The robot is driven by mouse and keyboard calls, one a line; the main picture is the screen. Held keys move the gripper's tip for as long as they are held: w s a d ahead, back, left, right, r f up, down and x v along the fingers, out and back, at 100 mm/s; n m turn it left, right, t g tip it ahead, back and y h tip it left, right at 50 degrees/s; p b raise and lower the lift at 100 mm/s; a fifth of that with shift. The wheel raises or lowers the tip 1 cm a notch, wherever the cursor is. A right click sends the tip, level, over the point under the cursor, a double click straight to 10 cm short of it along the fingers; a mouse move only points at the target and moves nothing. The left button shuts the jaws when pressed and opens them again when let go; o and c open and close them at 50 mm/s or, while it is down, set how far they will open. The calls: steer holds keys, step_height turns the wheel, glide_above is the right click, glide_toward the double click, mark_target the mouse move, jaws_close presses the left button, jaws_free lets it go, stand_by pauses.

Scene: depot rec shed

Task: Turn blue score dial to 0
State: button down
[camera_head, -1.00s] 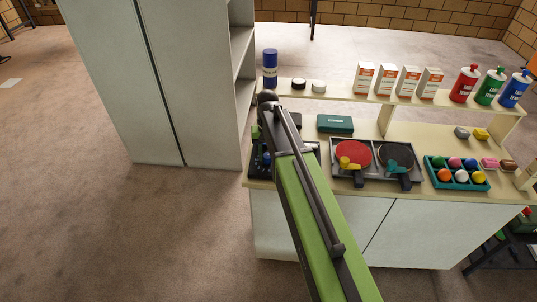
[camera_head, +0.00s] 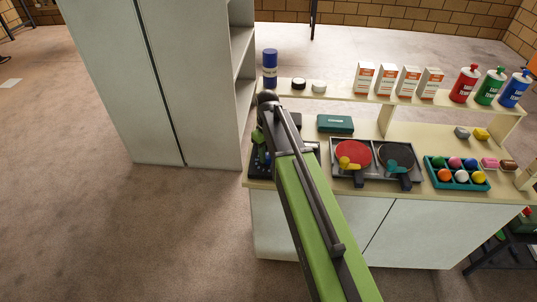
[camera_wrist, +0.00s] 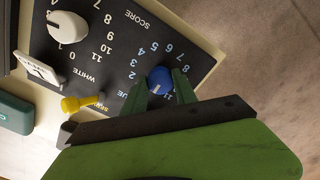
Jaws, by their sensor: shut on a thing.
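The dark score board (camera_wrist: 112,62) lies on the counter in the wrist view, with white numbers and the words SCORE and WHITE. The blue score dial (camera_wrist: 160,78) sits on it between the two green fingers of my gripper (camera_wrist: 161,84), which is shut on it. Numbers 2 to 8 show around its far side; those nearer the gripper are partly hidden. A short pale mark shows on the dial's lower left, but the number it meets is unclear. The white score dial (camera_wrist: 67,27) is at upper left. In the head view my arm covers much of the board.
A yellow object (camera_wrist: 80,103) and a white card-like piece (camera_wrist: 40,70) are beside the dials. A teal box (camera_head: 335,123), a paddle tray (camera_head: 375,178) and a ball tray (camera_head: 457,183) are to the right. A raised shelf (camera_head: 340,94) holds bottles and boxes.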

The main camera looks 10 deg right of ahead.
mark_target(267, 156)
steer(key=shift+a, duration=0.15)
steer(key=c, duration=1)
jaws_free()
steer(key=shift+o, duration=0.2)
step_height(267, 156, up, 18)
steer(key=p, duration=1.7)
steer(key=shift+f, duration=0.25)
steer(key=shift+f, duration=0.1)
steer(key=s+f+m+b, duration=0.2)
steer(key=s+f+b, duration=0.1)
steer(key=s, duration=0.4)
steer(key=s+f+m+b, duration=0.3)
steer(key=s, duration=0.4)
steer(key=shift+s+f, duration=0.3)
